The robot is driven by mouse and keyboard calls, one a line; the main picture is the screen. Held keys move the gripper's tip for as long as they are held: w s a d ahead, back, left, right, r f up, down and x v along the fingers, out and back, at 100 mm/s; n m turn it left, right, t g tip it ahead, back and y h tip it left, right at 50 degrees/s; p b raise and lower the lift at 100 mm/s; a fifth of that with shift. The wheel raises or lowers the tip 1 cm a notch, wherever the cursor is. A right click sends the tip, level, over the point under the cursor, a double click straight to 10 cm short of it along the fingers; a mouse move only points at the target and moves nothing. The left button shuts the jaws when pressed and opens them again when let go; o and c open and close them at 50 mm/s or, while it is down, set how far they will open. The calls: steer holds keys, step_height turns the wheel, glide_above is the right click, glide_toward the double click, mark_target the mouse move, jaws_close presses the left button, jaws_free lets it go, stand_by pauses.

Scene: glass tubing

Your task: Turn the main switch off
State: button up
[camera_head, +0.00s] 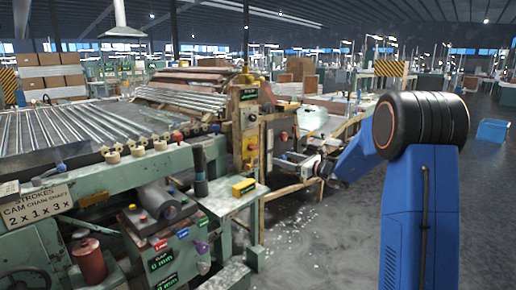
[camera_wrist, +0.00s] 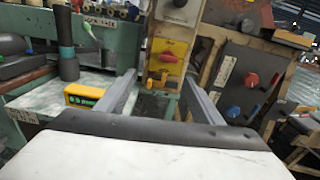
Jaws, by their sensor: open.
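A yellow plate with a red knob (camera_wrist: 170,57) is on the upright panel ahead in the wrist view; this panel (camera_head: 250,145) also shows in the head view. To its right, a dark box (camera_wrist: 243,78) carries another red knob (camera_wrist: 251,79) and a blue knob (camera_wrist: 233,112). I cannot read which one is the main switch. My gripper (camera_wrist: 158,80) is open, its two grey fingers apart with nothing held. In the head view my gripper (camera_head: 303,165) is right of the panel.
A yellow device (camera_wrist: 83,96) lies on the pale side table, left of my fingers, beside a dark upright cylinder (camera_wrist: 66,45). The green machine (camera_head: 120,195) with rollers fills the left of the head view. Grey floor (camera_head: 310,240) is open in front.

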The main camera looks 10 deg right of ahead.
mark_target(256, 148)
steer(key=shift+m+t, duration=0.3)
steer(key=shift+m, duration=0.1)
steer(key=x, duration=0.6)
steer(key=w+d+x, duration=0.1)
steer(key=x, duration=1.1)
steer(key=shift+w+d+f, duration=0.15)
steer(key=shift+d+f, duration=0.2)
steer(key=shift+d, duration=0.05)
steer(key=c, duration=1)
